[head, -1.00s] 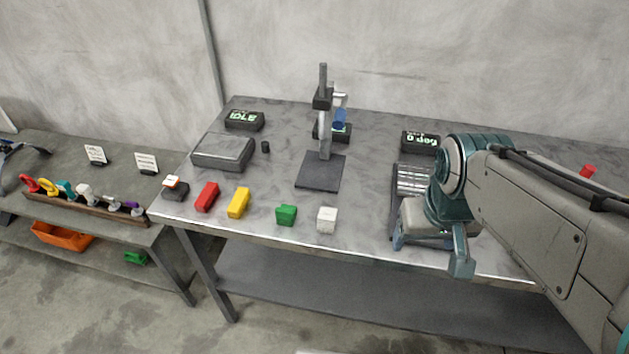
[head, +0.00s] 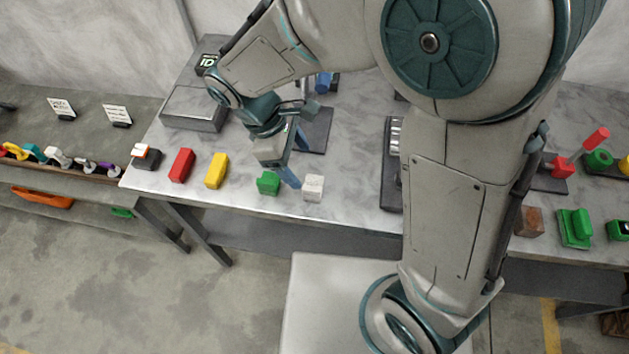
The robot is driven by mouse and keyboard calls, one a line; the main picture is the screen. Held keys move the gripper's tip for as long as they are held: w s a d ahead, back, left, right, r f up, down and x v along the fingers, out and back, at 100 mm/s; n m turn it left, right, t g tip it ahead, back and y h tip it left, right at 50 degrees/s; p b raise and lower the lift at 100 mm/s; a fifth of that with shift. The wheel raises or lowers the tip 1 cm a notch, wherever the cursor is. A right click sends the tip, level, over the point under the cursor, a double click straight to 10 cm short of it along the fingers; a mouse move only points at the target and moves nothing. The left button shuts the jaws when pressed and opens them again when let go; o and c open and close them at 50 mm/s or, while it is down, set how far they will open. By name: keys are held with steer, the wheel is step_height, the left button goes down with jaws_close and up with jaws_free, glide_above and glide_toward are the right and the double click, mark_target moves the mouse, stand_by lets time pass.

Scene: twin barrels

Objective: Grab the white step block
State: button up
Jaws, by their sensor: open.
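The white step block (head: 313,188) stands near the front edge of the table, just right of the green block (head: 268,183). My gripper (head: 285,170) reaches down from the upper left, above and behind these two blocks. One blue finger shows between the green and white blocks in the picture; the other finger is not clearly seen. The gripper is open and nothing shows between its jaws. I cannot tell how high it is above the table. The white block is fully in view.
A yellow block (head: 216,170) and a red block (head: 182,165) stand left along the same edge. A grey box (head: 195,108) lies behind them. A dark stand base (head: 316,130) is close behind the gripper. My arm covers much of the right and back of the table.

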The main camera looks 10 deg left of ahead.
mark_target(314, 184)
steer(key=x, duration=1)
steer(key=shift+w+a+f+p, duration=0.15)
steer(key=shift+a+p, duration=0.1)
steer(key=shift+p, duration=0.05)
steer(key=c, duration=1.3)
steer(key=shift+c, duration=0.2)
